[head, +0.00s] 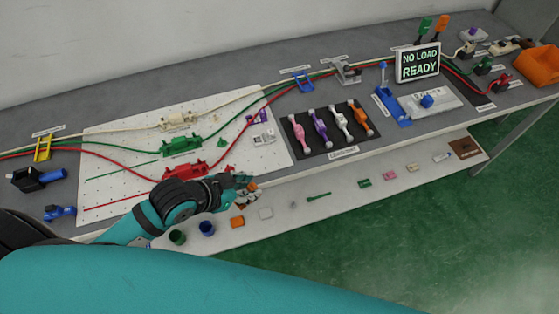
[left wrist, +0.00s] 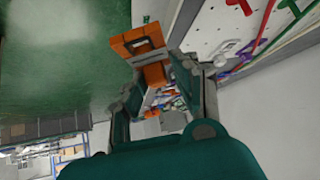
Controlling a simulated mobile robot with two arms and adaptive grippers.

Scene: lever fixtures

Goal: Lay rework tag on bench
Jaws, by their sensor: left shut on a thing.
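My left gripper (head: 243,184) reaches in over the front edge of the bench (head: 235,72), near the white pegboard's lower right corner. In the left wrist view its fingers (left wrist: 160,85) are closed on an orange piece, which I take for the rework tag (left wrist: 137,40). The tag has a frame-like end with an opening and sticks out past the fingertips. In the head view only a small orange bit of the tag (head: 252,187) shows beside the fingers; the rest is hidden. The gripper appears apart from the bench top. My right gripper is not in view.
A pegboard (head: 105,185) carries white, green and red clamps with cables. A black tray (head: 295,148) holds several coloured levers. A screen (head: 418,63) reads "NO LOAD READY". An orange bin (head: 540,66) stands far right. A lower shelf (head: 340,205) holds small parts.

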